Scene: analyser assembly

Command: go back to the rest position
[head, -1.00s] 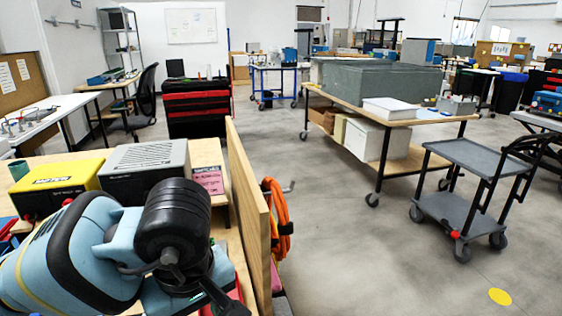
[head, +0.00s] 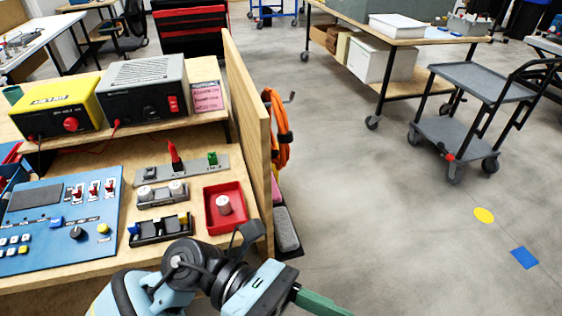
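One of my light-blue and black arms (head: 225,285) comes in at the bottom of the head view, in front of the bench's near right corner. It appears to be my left arm. A dark green part (head: 322,303) sticks out from its end towards the lower right and is cut off by the picture edge. I cannot make out two fingertips, so whether this gripper is open or holds anything does not show. My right gripper is out of view.
The wooden bench holds a blue control panel (head: 60,225), a red tray (head: 240,205) with a white cylinder, a yellow box (head: 58,103) and a grey box (head: 146,92). A wooden side panel (head: 248,140) edges it.

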